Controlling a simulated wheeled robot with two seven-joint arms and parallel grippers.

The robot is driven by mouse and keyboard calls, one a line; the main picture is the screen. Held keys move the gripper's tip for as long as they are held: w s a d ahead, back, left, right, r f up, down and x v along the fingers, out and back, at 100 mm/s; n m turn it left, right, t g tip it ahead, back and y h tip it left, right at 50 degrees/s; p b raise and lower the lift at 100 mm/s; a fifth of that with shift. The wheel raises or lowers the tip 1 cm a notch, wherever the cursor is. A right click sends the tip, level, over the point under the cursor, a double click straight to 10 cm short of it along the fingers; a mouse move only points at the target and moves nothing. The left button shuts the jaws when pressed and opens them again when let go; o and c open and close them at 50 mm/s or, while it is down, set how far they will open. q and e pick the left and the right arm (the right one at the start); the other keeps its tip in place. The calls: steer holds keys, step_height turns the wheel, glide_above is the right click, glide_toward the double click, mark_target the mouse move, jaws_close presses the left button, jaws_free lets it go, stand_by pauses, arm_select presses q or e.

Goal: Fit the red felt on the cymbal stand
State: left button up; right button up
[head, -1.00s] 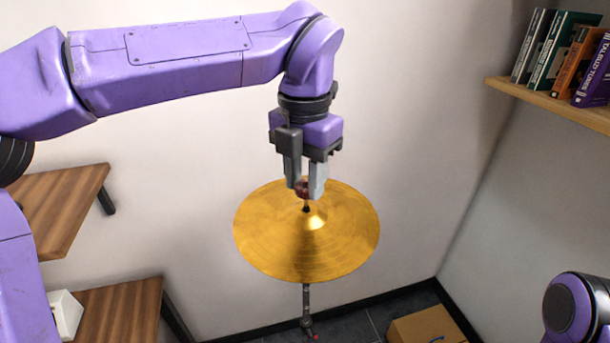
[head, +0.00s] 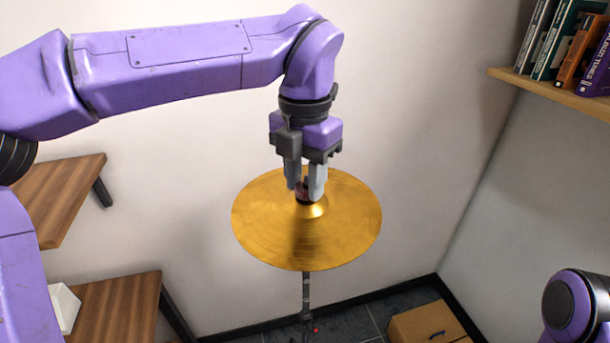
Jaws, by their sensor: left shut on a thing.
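The brass-coloured cymbal (head: 345,235) lies nearly flat on its stand in the middle of the head view. The dark stand (head: 306,290) shows below it as a thin upright pole. My right gripper is out of view.
Wooden shelves (head: 120,305) are at the left, with a white object (head: 65,308) on the lower one. A bookshelf (head: 550,91) with several books is at the upper right. A cardboard box (head: 425,325) is on the floor. The air around the cymbal is clear.

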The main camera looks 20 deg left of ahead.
arm_select(q)
steer(key=shift+f, duration=0.3)
steer(key=o, duration=1.1)
steer(key=shift+c, duration=0.2)
step_height(320, 180, up, 11)
steer(key=shift+f, duration=0.15)
steer(key=shift+p, duration=0.3)
